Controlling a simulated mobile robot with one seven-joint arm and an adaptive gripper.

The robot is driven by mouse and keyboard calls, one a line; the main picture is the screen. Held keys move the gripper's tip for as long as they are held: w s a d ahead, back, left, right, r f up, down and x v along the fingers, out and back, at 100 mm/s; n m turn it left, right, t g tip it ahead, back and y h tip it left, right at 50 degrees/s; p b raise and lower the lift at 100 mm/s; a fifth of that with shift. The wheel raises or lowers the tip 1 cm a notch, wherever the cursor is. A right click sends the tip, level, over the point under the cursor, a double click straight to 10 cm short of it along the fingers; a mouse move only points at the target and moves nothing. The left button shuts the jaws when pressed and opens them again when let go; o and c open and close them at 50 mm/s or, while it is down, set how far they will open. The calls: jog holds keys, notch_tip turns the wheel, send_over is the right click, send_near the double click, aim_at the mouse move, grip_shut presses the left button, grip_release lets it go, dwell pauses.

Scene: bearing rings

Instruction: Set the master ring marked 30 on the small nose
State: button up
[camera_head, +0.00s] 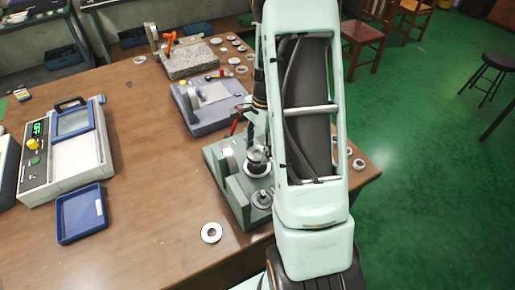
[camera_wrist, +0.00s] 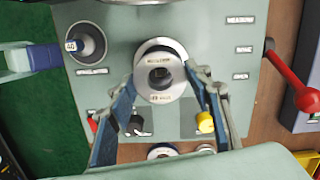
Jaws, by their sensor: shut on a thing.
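A steel ring (camera_wrist: 159,76) with a dark bore sits between the fingertips of my gripper (camera_wrist: 162,88) in the wrist view. The gripper is shut on its sides. Small lettering on its face is too blurred to read. Behind it is a larger pale round flange (camera_wrist: 163,47) on the grey-green fixture (camera_wrist: 118,30); I cannot tell whether the ring is around a nose or only in front of it. A second round nose (camera_wrist: 87,43), near a small label that looks like 40, is at upper left. In the head view the fixture (camera_head: 226,180) stands at the table's right side, partly behind my arm.
A loose ring (camera_head: 211,233) lies on the table's front. A blue tray (camera_head: 81,213) and a grey instrument (camera_head: 70,150) are at left. Bare wood lies between.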

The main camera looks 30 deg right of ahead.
jog(key=shift+f, duration=0.2)
jog(key=shift+f+b, duration=1.8)
jog(key=shift+f, duration=0.4)
jog(key=o, duration=1.6)
jog(key=shift+r, duration=0.1)
jog(key=r, duration=0.4)
jog(key=d+r, duration=0.1)
jog(key=r, duration=0.7)
jog(key=shift+w+d, duration=0.15)
jog(key=shift+d, duration=0.05)
